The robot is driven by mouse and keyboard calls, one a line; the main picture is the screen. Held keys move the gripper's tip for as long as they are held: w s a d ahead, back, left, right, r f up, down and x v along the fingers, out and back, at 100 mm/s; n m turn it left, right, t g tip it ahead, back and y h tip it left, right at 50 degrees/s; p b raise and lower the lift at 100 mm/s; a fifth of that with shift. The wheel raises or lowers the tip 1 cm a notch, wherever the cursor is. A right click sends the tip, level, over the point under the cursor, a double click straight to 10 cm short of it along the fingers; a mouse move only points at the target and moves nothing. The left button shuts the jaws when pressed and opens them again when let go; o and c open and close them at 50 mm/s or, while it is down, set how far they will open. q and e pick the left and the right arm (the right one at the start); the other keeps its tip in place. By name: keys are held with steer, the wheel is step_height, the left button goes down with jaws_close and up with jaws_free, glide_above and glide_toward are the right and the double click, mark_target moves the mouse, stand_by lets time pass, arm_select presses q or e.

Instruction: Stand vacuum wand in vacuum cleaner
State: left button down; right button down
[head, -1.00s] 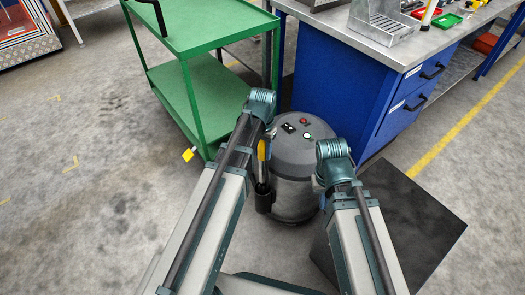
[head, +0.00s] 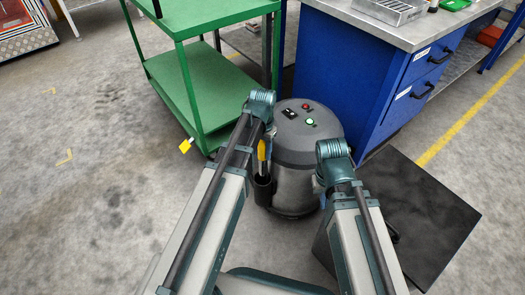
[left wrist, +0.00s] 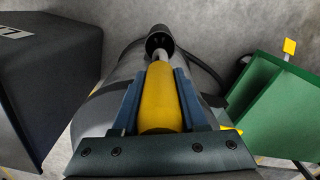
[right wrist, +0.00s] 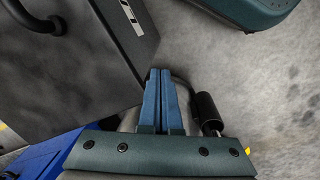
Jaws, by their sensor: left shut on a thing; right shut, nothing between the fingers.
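The vacuum cleaner (head: 312,137) is a grey drum with a green-lit button on top, standing on the floor in front of me. A black tubular holder (head: 263,191) sits on its near left side; it also shows in the left wrist view (left wrist: 160,40) and the right wrist view (right wrist: 208,108). My left gripper (left wrist: 158,90) is shut on the yellow grip of the vacuum wand (left wrist: 160,98). The wand's metal tube runs into the holder's mouth; its lower end is hidden. My right gripper (right wrist: 160,78) is shut and empty, beside the vacuum cleaner and apart from the holder.
A green cart (head: 205,85) stands left of the vacuum cleaner, with a yellow tag low on its side. A blue workbench (head: 345,75) stands close behind right. A dark box (head: 430,215) with a black handle stands on the floor at right. Open floor lies left.

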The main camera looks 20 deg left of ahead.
arm_select(q)
steer(key=shift+f+b, duration=1.2)
steer(key=shift+f, duration=0.3)
steer(key=shift+c, duration=1.8)
jaws_free()
steer(key=shift+r, duration=0.2)
step_height(320, 180, up, 14)
steer(key=p, duration=1.4)
steer(key=shift+f, duration=0.2)
